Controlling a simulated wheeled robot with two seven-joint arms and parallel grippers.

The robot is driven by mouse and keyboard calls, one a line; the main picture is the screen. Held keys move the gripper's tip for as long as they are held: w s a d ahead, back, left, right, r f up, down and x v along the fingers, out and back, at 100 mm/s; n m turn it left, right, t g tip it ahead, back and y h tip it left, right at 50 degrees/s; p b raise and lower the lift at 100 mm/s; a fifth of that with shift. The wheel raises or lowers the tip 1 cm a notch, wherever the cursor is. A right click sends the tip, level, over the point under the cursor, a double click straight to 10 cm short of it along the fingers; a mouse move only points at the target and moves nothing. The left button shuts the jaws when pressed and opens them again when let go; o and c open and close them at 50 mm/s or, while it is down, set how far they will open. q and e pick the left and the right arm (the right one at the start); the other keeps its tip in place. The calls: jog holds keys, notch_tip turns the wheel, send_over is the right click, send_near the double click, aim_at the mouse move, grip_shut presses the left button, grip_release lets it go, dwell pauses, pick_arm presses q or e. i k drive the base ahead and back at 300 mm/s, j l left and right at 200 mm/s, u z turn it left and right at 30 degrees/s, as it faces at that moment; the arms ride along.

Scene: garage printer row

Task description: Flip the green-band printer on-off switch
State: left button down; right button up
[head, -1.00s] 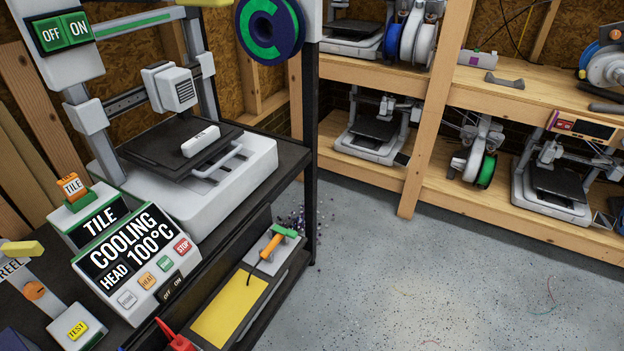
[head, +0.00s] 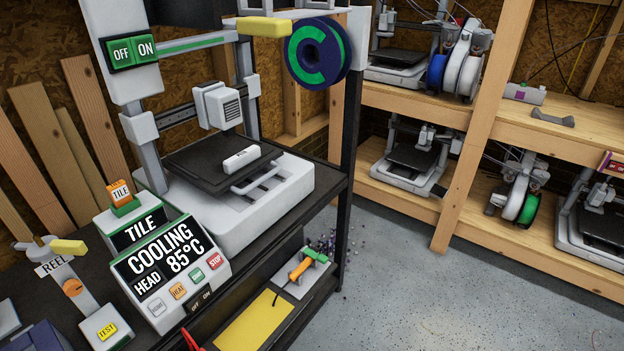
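The green-band printer (head: 255,200) stands on a dark shelf at the left, with a green stripe (head: 190,43) along its top bar. A green rocker switch (head: 132,51) marked OFF and ON is on its upper left post. I cannot tell which side is pressed in. A control box (head: 168,275) in front of the printer reads TILE, COOLING, HEAD 85°C. A small dark OFF/ON marking (head: 200,298) is on its lower front edge. A white block (head: 241,158) lies on the print bed (head: 200,165). Neither gripper is in view.
A green and blue spool (head: 318,50) hangs by the dark shelf post (head: 350,130). A REEL stand (head: 75,285) with a TEST button is at lower left. A yellow pad (head: 255,322) lies on a lower level. Other printers fill wooden shelves at right.

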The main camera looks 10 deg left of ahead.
aim_at(192, 306)
jog(key=u, duration=1.45)
